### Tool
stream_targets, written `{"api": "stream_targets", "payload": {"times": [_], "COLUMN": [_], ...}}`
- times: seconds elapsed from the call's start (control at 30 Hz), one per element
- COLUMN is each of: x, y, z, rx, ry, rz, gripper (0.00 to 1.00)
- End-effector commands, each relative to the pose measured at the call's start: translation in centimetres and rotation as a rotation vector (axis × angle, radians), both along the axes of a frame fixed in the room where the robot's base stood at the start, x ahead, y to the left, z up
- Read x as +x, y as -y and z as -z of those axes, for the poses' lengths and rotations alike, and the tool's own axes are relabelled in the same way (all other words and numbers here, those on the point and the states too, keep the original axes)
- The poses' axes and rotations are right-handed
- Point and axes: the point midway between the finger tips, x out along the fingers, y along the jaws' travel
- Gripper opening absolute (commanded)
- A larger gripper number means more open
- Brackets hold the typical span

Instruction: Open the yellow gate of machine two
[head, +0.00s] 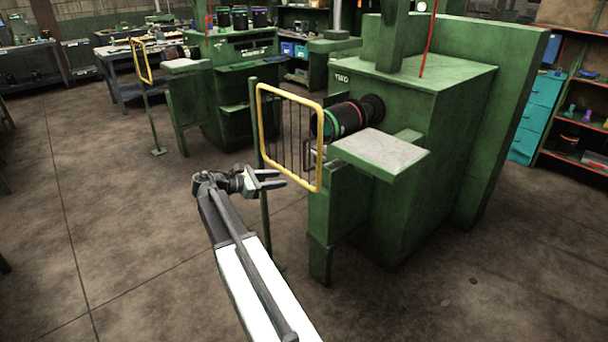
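The nearer green machine (400,130) carries a small white label (342,78) that I read, not surely, as TWO. Its yellow gate (320,148), a rounded frame with thin dark bars, hangs from a slim green post (254,120) on its left. The gate stands across the front of a dark roller with green and red bands (347,118) and looks closed. My gripper (283,178) is in front of the gate's lower part, its fingers apart and empty. Whether a fingertip touches the lower yellow bar, I cannot tell.
A grey-topped ledge (380,151) juts from the machine right of the gate. A similar green machine with its own yellow gate (142,62) stands farther back left. Teal drawers (538,112) and shelves are at the right. The concrete floor left of my arm is clear.

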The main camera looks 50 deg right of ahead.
Motion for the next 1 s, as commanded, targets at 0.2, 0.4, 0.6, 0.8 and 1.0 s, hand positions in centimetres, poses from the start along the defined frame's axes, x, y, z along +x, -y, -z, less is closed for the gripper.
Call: {"api": "stream_targets", "payload": {"times": [0.2,0.4,0.6,0.8,1.0], "x": [0.7,0.3,-0.6,-1.3,-1.5], "y": [5.0,5.9,9.4,11.9,12.4], "z": [-3.6,-4.1,-4.1,-4.0,-4.0], "rx": [-0.176,-0.182,-0.181,-0.180,-0.181], "ry": [-0.319,-0.333,-0.330,-0.329,-0.329], "rz": [0.007,0.008,0.008,0.006,0.004], "gripper": [0.34,0.34,0.34,0.34,0.34]}}
